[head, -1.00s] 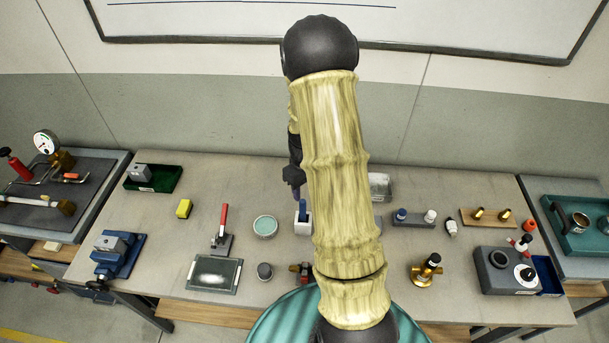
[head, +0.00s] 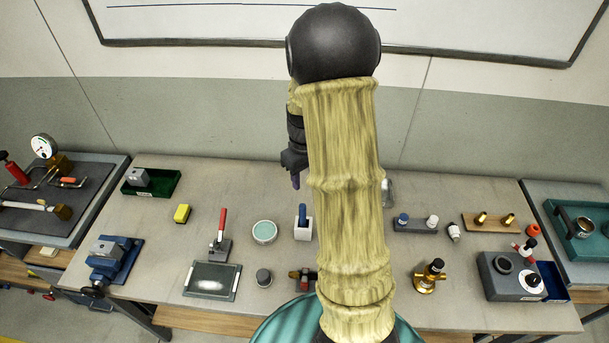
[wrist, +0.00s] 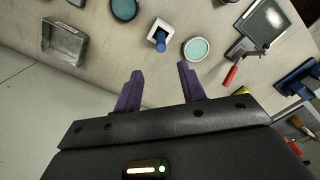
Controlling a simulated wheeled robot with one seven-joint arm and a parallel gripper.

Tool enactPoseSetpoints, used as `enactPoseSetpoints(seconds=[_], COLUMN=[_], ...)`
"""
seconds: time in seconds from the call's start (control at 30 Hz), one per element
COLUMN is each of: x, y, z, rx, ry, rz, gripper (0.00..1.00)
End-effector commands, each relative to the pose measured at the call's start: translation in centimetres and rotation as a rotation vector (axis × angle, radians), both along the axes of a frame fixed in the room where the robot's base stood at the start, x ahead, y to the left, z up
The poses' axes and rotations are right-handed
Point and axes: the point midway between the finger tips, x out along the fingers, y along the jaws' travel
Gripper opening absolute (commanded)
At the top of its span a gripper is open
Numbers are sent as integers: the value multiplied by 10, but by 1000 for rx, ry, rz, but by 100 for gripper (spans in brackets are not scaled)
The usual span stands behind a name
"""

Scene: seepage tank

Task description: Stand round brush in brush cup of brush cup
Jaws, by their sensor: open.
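The white square brush cup (head: 303,232) stands upright on the middle of the bench, also seen at the top of the wrist view (wrist: 154,29). The round brush shows as a blue handle (head: 303,212) rising from the cup, close to upright; its lower end is hidden inside. The blue handle also shows in the wrist view (wrist: 161,43). My gripper (head: 296,183) is above and behind the cup, apart from the brush. In the wrist view its two dark fingers (wrist: 160,68) are spread with nothing between them.
A round teal-topped dish (head: 265,232) stands just left of the cup. A red-handled tool (head: 221,228) and a dark-framed plate (head: 212,280) are farther left. A metal tray (wrist: 65,43) is partly hidden behind my arm in the head view. Bare bench lies behind the dish.

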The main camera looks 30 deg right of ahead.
Motion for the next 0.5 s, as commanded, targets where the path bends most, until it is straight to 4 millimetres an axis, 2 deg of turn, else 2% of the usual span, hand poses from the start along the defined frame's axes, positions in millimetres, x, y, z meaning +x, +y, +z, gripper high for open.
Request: enactPoseSetpoints(seconds=[0.17, 0.27, 0.5], x=[-1, -7, -42], y=[3, 15, 69], z=[2, 8, 34], rx=[0, -4, -10], ry=[-4, -20, -100], rz=[-3, -14, -76], gripper=[40, 40, 40])
